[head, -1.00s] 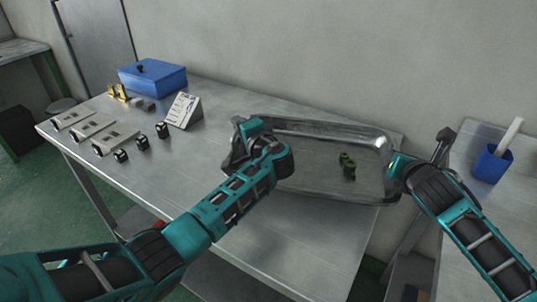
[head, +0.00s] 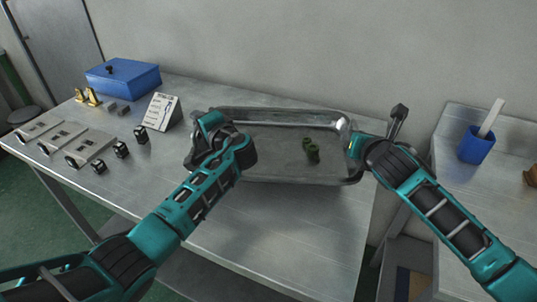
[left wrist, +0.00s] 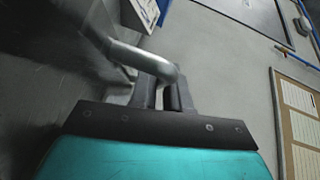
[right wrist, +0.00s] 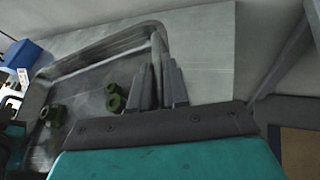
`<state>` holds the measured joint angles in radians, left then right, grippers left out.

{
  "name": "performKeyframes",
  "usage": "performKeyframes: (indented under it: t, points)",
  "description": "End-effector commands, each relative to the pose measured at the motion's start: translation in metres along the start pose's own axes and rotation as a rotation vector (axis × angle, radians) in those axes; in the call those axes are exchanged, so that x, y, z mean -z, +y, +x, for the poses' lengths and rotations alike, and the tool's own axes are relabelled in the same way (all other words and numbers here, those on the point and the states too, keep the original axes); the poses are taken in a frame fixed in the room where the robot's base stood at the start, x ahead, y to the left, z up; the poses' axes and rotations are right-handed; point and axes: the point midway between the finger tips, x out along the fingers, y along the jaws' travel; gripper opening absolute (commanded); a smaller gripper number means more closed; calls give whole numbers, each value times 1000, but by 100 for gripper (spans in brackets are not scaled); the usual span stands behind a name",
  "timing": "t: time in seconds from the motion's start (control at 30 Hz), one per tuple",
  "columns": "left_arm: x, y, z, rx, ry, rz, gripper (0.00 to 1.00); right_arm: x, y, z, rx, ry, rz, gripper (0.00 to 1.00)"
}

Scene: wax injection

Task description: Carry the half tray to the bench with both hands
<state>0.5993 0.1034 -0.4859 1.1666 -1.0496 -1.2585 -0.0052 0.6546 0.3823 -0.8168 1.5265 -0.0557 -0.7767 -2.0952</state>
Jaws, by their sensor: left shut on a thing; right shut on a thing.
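The half tray (head: 270,180) is a shallow grey metal tray over the right part of the bench (head: 285,225). Two small green parts (head: 311,150) lie in it; they show apart in the right wrist view (right wrist: 115,98). My left gripper (head: 207,140) is shut on the tray's left end, and the left wrist view shows its fingers (left wrist: 165,90) around the rim. My right gripper (head: 357,147) is shut on the right end, and its fingers (right wrist: 165,85) are at the rim in the right wrist view. Whether the tray touches the bench top is hard to tell.
On the bench's left stand a blue box (head: 122,77), a card stand (head: 163,112), brass pieces (head: 88,97), flat metal plates (head: 85,147) and several small dark blocks (head: 121,150). A second table at right holds a blue cup (head: 476,146). The bench front middle is clear.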

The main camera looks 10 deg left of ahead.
Motion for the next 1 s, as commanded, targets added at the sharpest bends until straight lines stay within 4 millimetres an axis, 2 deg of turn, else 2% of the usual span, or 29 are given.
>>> performKeyframes:
  t: [0.03, 0.37, 1.0]
  points:
    - [3, -1, -2, 0, 8, -2, 0, -2, 5, -1, -11, -4, 2, 0]
    - [2, 7, -1, 0, 8, -2, 0, 6, 3, 2, -11, -4, 2, 0]
    - [-3, 41, 4, 0, 8, -2, 0, 37, -4, 15, -11, -4, 2, 0]
